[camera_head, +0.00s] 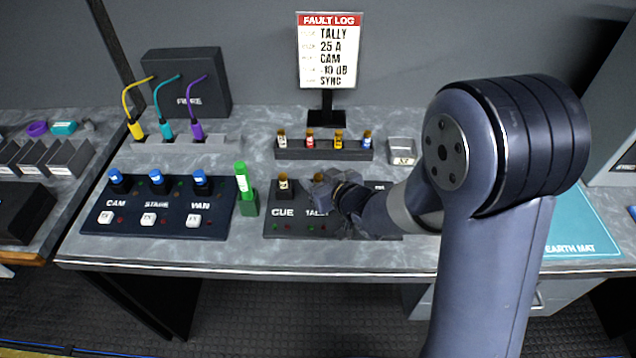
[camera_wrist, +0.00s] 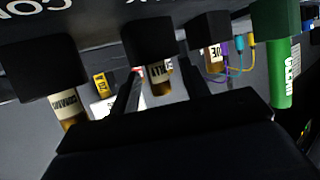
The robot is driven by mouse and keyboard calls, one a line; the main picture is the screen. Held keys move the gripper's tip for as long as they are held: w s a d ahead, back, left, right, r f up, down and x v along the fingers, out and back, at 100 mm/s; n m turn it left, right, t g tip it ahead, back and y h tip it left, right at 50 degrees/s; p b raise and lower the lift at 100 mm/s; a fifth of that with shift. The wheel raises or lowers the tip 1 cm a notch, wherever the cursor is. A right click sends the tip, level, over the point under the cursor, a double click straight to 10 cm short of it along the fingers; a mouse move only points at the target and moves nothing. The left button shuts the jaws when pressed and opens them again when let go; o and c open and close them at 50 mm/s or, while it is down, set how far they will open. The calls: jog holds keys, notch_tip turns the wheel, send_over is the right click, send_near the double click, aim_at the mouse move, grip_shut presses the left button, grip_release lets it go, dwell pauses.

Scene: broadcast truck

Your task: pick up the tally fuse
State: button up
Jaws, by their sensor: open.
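The tally fuse (camera_head: 319,177) is an amber-capped cartridge standing in the middle holder of the dark fuse panel (camera_head: 275,216), above the partly covered TALLY lettering. In the wrist view, which is upside down, the tally fuse (camera_wrist: 160,77) shows its label and amber cap below its black holder. My gripper (camera_head: 332,182) is at this fuse from the right in the head view. In the wrist view my gripper (camera_wrist: 162,82) is open, with one finger on each side of the fuse. I cannot tell whether either finger touches it.
The CUE fuse (camera_head: 283,184) and the comms fuse (camera_wrist: 67,108) stand on either side. A rack (camera_head: 323,154) of several spare fuses is behind. The fault log sign (camera_head: 327,55) is at the back.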

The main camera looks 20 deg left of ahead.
jog(key=shift+c, duration=0.5)
grip_shut()
